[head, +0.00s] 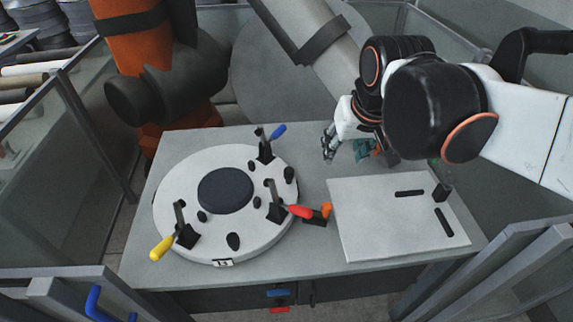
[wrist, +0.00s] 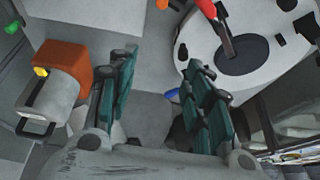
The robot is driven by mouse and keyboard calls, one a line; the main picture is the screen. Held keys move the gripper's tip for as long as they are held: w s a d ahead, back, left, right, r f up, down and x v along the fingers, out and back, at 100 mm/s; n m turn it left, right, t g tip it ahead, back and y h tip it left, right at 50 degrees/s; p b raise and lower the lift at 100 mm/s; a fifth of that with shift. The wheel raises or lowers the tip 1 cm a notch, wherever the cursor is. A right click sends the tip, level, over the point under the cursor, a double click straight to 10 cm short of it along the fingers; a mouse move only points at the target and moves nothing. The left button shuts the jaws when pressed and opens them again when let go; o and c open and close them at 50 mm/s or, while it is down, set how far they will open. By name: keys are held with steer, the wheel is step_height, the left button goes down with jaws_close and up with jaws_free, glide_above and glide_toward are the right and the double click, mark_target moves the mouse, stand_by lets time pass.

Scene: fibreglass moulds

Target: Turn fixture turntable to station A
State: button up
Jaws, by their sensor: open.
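The fixture turntable (head: 225,245) is a round pale disc on the left of the grey table, with a dark round pad (head: 225,189) at its centre. It carries clamps with a blue handle (head: 278,131) at the back, a red handle (head: 299,211) at right and a yellow handle (head: 162,248) at front left. A small label (head: 222,263), too small to read surely, is on its front rim. My gripper (head: 346,151) is open and empty beyond the turntable's back right edge, apart from it. In the wrist view, the turntable (wrist: 197,42) is at upper right.
An orange-topped block (head: 325,211) stands beside the turntable's right rim. A white plate (head: 375,220) with dark pieces lies at right. A large orange robot arm (head: 140,45) stands behind the table. Rails flank the front. Bare tabletop (head: 320,175) lies between turntable and plate.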

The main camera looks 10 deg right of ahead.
steer(key=w+a+f+g, duration=0.25)
steer(key=w+a, duration=0.25)
steer(key=w, duration=0.5)
steer(key=g, duration=0.2)
glide_above(289, 170)
step_height(289, 170, down, 7)
step_height(289, 170, down, 14)
steer(key=b, duration=0.4)
steer(key=shift+w+b, duration=0.1)
steer(key=shift+b, duration=0.3)
jaws_close()
